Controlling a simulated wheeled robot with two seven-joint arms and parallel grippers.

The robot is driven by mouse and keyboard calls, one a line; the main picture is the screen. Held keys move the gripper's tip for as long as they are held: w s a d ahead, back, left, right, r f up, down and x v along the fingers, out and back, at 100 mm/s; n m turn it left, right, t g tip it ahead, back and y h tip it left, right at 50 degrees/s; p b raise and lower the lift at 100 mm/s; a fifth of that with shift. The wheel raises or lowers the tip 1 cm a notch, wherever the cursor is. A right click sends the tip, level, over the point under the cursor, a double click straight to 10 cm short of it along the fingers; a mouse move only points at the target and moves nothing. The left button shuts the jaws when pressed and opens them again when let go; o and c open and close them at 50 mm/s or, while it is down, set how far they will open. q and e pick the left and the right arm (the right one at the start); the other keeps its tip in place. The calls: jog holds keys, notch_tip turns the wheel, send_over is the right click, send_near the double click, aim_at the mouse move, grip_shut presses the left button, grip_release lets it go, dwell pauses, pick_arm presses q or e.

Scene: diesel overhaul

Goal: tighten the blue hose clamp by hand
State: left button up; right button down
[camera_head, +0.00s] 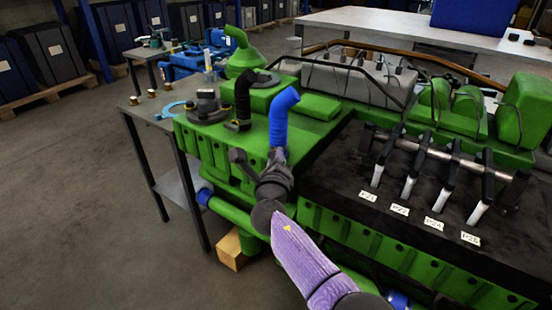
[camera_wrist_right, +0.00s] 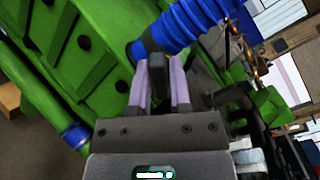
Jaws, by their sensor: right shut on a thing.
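The blue hose (camera_head: 281,118) stands up from the green engine block (camera_head: 205,150), its top bent to the right; its ribbed length also shows in the right wrist view (camera_wrist_right: 185,27). My right gripper (camera_head: 277,160) is at the foot of this hose. In the wrist view, the pale fingers of my right gripper (camera_wrist_right: 158,88) are shut on a dark upright piece (camera_wrist_right: 157,75), which seems to be the screw handle of the blue hose clamp. My left gripper is not in view.
A black hose (camera_head: 243,95) stands just left of the blue one. Injectors (camera_head: 410,175) with white labels line the dark engine top at right. A grey side table (camera_head: 140,105) stands left, and a wood block (camera_head: 230,250) lies below. The floor at left is clear.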

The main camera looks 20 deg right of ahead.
jog(key=shift+m, duration=0.3)
